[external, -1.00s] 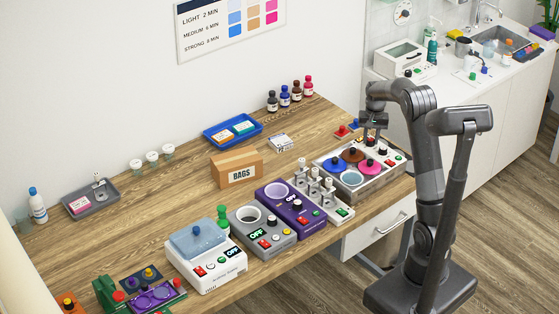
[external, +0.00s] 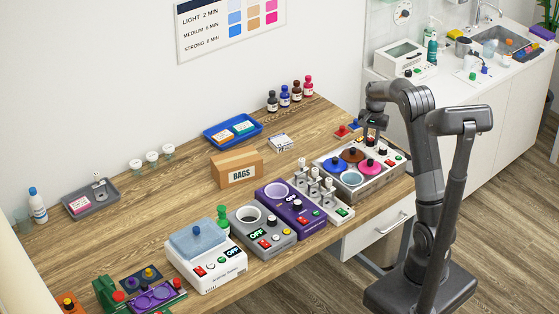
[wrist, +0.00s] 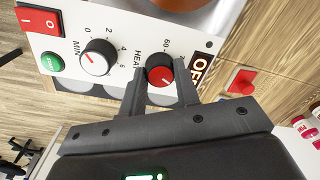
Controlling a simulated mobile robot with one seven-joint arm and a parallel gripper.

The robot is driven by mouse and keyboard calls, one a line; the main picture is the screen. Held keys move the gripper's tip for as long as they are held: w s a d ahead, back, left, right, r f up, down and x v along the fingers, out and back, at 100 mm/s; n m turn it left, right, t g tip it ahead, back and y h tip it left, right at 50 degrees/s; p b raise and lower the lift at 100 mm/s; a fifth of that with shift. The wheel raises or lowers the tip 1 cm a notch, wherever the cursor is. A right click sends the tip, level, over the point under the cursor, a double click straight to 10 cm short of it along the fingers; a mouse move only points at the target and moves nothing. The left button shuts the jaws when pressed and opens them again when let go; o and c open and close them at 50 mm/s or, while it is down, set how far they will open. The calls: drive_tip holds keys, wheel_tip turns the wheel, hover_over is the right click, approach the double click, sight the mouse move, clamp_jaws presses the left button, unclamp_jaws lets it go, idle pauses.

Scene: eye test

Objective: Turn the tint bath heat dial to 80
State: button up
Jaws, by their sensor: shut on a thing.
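The tint bath (external: 392,174) is a metal box at the right end of the bench, with blue, brown and pink lids and one open round pot. Its white control panel (wrist: 120,20) fills the top of the wrist view. The heat dial (wrist: 160,72) is black with a red cap and a white mark. My gripper (wrist: 160,84) is shut on this dial, one finger on each side. It stands over the bath's far right corner in the external view (external: 372,139). A "60" shows by the dial; the fingers hide other scale numbers, so I cannot read the setting.
A MIN dial (wrist: 97,58), a red rocker switch (wrist: 38,20) and a green button (wrist: 52,62) sit on the panel. A red piece (wrist: 242,80) lies on the bench beside the bath.

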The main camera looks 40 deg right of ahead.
sight(372, 140)
drive_tip(key=o, duration=1)
wheel_tip(372, 140, up, 11)
drive_tip(key=shift+s+d+f, duration=0.1)
drive_tip(key=shift+s, duration=0.05)
